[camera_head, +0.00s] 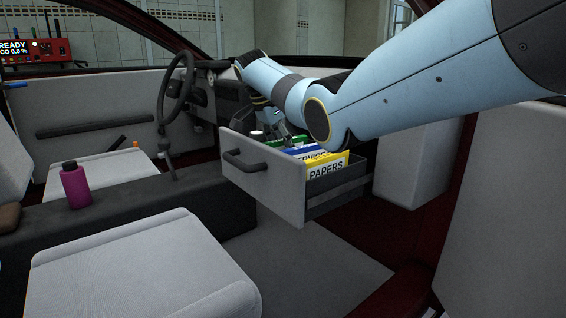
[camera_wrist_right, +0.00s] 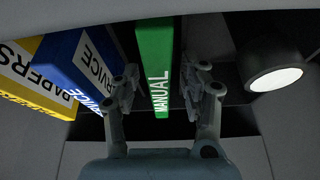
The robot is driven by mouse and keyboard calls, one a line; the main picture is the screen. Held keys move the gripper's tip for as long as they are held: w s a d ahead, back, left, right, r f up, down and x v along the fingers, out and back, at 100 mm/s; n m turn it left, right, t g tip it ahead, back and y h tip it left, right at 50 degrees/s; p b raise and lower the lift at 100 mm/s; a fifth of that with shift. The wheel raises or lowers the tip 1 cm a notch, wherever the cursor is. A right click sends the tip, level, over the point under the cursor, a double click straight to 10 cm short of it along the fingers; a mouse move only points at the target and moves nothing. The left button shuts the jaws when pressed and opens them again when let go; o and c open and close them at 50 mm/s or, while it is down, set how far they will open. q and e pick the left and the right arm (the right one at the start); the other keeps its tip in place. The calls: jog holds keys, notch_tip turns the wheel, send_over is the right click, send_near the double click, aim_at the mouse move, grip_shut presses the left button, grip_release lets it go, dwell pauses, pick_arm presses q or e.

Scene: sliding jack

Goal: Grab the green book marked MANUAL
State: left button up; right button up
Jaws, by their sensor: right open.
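The green book marked MANUAL (camera_wrist_right: 155,60) stands in the open drawer, between the two spread fingers of my right gripper (camera_wrist_right: 160,80) in the right wrist view. The fingers sit one on each side of it, open, with a gap visible near the right finger. In the head view only a small green strip of the book (camera_head: 275,143) shows, and my right gripper (camera_head: 284,128) reaches down into the drawer, partly hidden by my arm. My left gripper is not in view.
A blue SERVICE book (camera_wrist_right: 90,65) and a yellow PAPERS book (camera_wrist_right: 30,75) stand left of the green one in the wrist view. A dark cylinder with a white end (camera_wrist_right: 273,75) is on the right. The grey drawer (camera_head: 262,180) sticks out near the steering wheel (camera_head: 163,95).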

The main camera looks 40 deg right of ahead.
jog(key=shift+f, duration=0.2)
jog(key=shift+f, duration=0.1)
jog(key=c, duration=0.5)
jog(key=shift+s, duration=0.1)
grip_shut()
